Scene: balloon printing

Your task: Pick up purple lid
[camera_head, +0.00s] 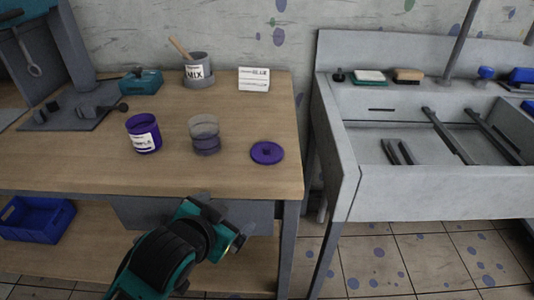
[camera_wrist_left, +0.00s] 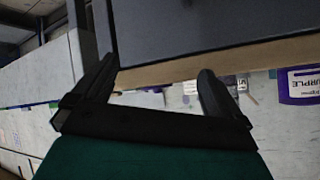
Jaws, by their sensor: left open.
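The purple lid (camera_head: 267,152) lies flat on the wooden table near its front right corner. A clear cup (camera_head: 204,134) with purple contents stands between jar and lid. My left gripper (camera_head: 238,240) is below and in front of the table edge, apart from the lid. In the left wrist view its two fingers (camera_wrist_left: 156,80) are spread with nothing between them. My right gripper is not in view.
A grey MIX pot (camera_head: 197,70) with a wooden stick, a white label card (camera_head: 254,79) and a teal tool (camera_head: 141,82) stand at the back. A grey sink (camera_head: 345,185) is at the right. A blue crate (camera_head: 36,220) sits on the lower shelf.

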